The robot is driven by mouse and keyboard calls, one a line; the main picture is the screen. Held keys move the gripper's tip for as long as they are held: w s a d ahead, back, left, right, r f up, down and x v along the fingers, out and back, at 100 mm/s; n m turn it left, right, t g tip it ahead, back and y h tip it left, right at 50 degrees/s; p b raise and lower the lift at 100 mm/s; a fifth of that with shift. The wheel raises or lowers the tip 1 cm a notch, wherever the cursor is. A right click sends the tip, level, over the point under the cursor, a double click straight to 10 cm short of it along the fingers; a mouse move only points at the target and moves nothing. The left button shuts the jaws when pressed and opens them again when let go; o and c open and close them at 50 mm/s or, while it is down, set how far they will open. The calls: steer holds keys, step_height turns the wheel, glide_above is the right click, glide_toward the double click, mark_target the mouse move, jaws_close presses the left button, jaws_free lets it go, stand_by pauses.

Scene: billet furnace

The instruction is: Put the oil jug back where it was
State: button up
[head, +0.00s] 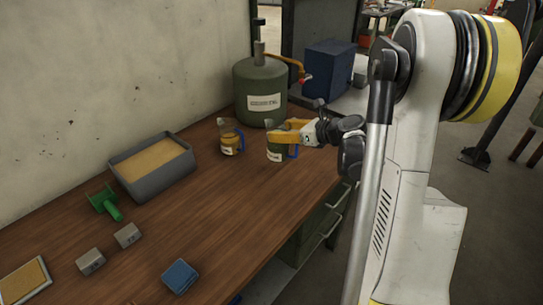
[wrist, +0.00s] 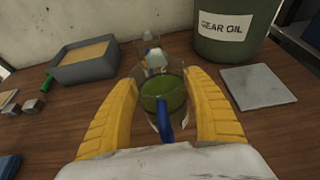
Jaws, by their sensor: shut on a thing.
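My gripper (head: 277,136) has its yellow fingers shut around a clear jug of green oil (head: 275,153) with a blue handle. In the wrist view this green-filled jug (wrist: 161,96) sits between the two fingers, with its handle toward me. It looks upright, at or just above the wooden bench; I cannot tell whether its base touches. A second clear jug (head: 231,141) with amber contents and a blue handle stands to the left, farther along the bench. It also shows behind the held jug in the wrist view (wrist: 154,59).
A green gear oil drum (head: 262,92) stands behind the held jug. A flat grey plate (wrist: 258,86) lies to its right in the wrist view. A grey tray (head: 153,181), green scoop (head: 106,203), grey blocks (head: 127,235) and blue block (head: 180,276) are left.

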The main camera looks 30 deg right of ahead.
mark_target(278, 150)
steer(key=a+f, duration=0.2)
steer(key=a, duration=0.1)
steer(key=shift+w+a+f+b, duration=0.1)
steer(key=shift+a+b, duration=0.05)
steer(key=shift+b, duration=0.2)
steer(key=shift+f+b, duration=0.9)
steer(key=shift+f, duration=1.05)
steer(key=shift+f, duration=0.1)
steer(key=o, duration=1.4)
